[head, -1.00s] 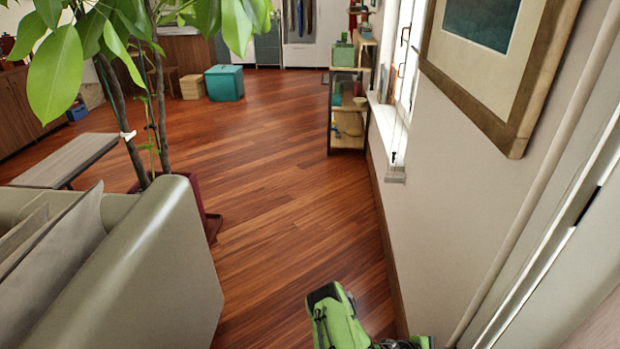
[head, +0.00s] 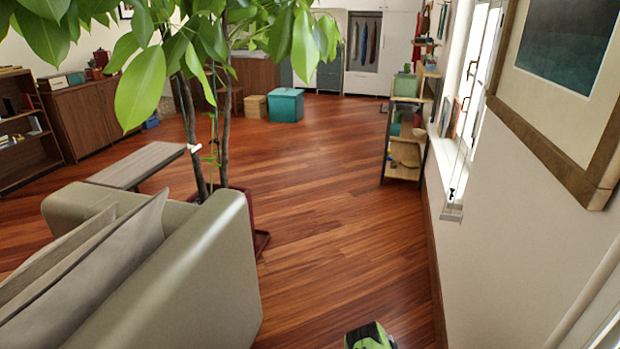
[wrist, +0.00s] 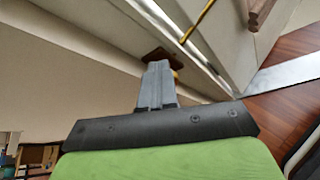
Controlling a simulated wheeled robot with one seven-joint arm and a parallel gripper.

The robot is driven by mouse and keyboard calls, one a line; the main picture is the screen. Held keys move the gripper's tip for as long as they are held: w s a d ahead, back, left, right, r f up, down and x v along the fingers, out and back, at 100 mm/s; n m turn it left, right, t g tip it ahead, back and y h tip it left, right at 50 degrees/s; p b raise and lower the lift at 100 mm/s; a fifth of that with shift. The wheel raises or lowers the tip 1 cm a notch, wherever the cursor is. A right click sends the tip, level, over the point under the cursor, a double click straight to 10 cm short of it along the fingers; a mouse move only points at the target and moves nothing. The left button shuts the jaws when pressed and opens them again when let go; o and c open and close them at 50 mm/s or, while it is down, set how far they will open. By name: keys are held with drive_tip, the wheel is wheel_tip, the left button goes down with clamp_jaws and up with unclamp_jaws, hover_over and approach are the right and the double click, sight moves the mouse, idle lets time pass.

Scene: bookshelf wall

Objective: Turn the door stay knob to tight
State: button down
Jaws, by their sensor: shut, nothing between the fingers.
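In the wrist view my gripper (wrist: 158,66) is shut, its grey fingers together with nothing between them. Just beyond the fingertips is a dark brown plate (wrist: 150,56), partly hidden by them. A thin brass rod (wrist: 199,23) slants up to the right from near there, in front of a pale door or frame (wrist: 235,40). A small brass-coloured piece, perhaps the stay knob, shows just right of the fingertips, mostly hidden. I cannot tell its setting or whether the fingers touch it. In the head view only a green part of my arm shows at the bottom edge.
A grey sofa (head: 205,275) stands at left, with a potted tree (head: 222,150) behind it. A wall with a framed picture (head: 560,110) runs along the right. A small shelf (head: 403,145) stands against that wall. The wooden floor (head: 340,215) between is clear.

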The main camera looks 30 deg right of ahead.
drive_tip(key=shift+s+a+f, duration=0.35)
drive_tip(key=shift+s+f, duration=0.05)
drive_tip(key=shift+s+a+f, duration=0.1)
drive_tip(key=shift+a+f, duration=0.05)
drive_tip(key=shift+f, duration=0.05)
idle(0.3)
drive_tip(key=shift+r, duration=0.1)
drive_tip(key=shift+w+a+r+p, duration=0.1)
drive_tip(key=shift+w+a+p, duration=0.05)
drive_tip(key=shift+w+a, duration=0.55)
drive_tip(key=shift+w+a+r+p, duration=0.1)
drive_tip(key=shift+w+a, duration=0.35)
drive_tip(key=shift+a, duration=0.45)
drive_tip(key=shift+w+a+r+p, duration=0.1)
drive_tip(key=shift+w+a+p, duration=0.05)
drive_tip(key=shift+w+a, duration=0.55)
drive_tip(key=shift+s+a+f, duration=0.1)
